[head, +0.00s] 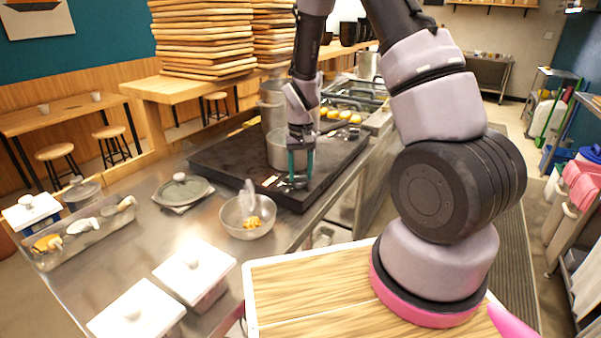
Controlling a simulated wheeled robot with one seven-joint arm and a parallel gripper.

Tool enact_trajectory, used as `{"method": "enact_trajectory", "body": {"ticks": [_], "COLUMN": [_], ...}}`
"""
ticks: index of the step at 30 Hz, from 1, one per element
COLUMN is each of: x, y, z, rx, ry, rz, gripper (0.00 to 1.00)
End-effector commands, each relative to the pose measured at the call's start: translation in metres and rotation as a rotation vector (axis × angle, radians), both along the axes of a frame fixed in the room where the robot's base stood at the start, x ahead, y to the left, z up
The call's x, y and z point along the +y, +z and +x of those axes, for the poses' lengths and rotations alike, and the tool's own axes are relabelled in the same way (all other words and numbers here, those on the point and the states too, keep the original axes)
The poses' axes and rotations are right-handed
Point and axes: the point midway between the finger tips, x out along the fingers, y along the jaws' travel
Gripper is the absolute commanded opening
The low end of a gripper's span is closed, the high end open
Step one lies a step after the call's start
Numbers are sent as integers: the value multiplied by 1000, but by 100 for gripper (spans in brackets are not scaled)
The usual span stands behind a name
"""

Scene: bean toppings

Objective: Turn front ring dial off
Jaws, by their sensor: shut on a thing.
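My gripper (300,172) points down at the front part of the black cooktop (228,160), beside a metal pot (278,152). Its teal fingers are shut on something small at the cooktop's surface. What they hold is too small and too hidden by the fingers to make out. A shiny metal shape (288,183) shows at the fingertips. I cannot clearly tell the front ring dial or its setting in this view.
A taller pot (270,100) stands behind. A metal bowl (246,218) with orange food and a utensil, a lidded pan (180,190) and white-lidded containers (195,267) crowd the counter. Stacked boards (205,40) are at the back. Bare steel counter lies between the containers.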

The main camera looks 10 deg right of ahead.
Motion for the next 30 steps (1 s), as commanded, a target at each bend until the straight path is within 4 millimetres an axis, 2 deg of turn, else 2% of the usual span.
{"method": "enact_trajectory", "body": {"ticks": [15,30], "x": [0,0], "y": [0,0], "z": [0,0], "rx": [-1,-1], "ry": [389,506], "rz": [1,0], "gripper": [0,0]}}
